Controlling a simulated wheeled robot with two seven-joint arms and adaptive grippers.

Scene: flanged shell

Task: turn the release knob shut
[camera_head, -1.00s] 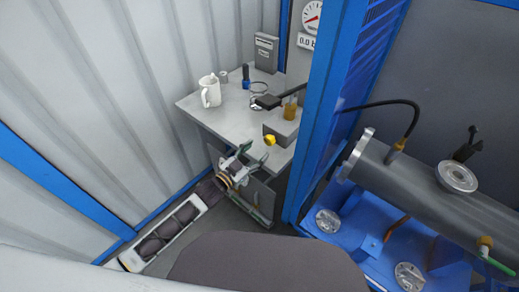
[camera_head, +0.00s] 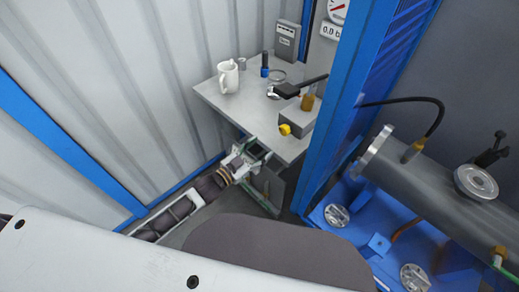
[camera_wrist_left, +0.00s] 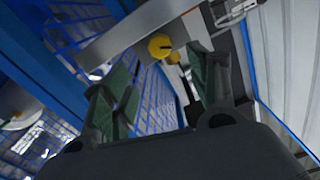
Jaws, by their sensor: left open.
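The release knob is taken to be the yellow knob (camera_head: 285,129) on the front of a grey block (camera_head: 299,120) at the table's right front edge. It also shows in the left wrist view (camera_wrist_left: 160,45), above and between the fingers, with a dark mark on its face. My left gripper (camera_head: 257,150) is open and empty, below and to the left of the knob, by the table's front edge. Its green-padded fingers show in the left wrist view (camera_wrist_left: 166,80), apart from the knob. My right gripper is not in view.
The small table (camera_head: 228,103) holds a white mug (camera_head: 228,77), a blue-and-black tool (camera_head: 264,66) and a grey box (camera_head: 286,42). A blue post (camera_head: 345,95) stands just right of the block. A grey cylindrical vessel (camera_head: 432,188) lies on a blue frame further right.

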